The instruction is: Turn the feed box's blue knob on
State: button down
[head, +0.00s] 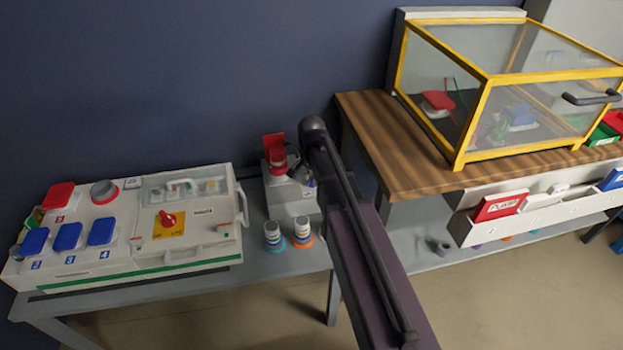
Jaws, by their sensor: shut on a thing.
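The feed box appears to be the small grey box (287,200) near the back wall, at the right end of the low bench. A red socket with a raised red flap (274,152) stands on it. My arm comes up from the lower right and bends down at its dark elbow. My gripper (303,174) is small and partly hidden behind the arm, at the upper right of this box. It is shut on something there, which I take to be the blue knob. The knob is hidden, so its setting cannot be seen.
A large white socket box (150,256) with blue and red lids and a red switch on a yellow plate stands to the left. Two ringed plugs (287,235) stand before the small box. A wooden table (385,130) with a yellow-framed clear case (455,159) is to the right.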

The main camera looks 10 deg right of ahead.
dwell(0.3)
jog(key=c, duration=0.7)
grip_release()
jog(key=shift+n, duration=0.3)
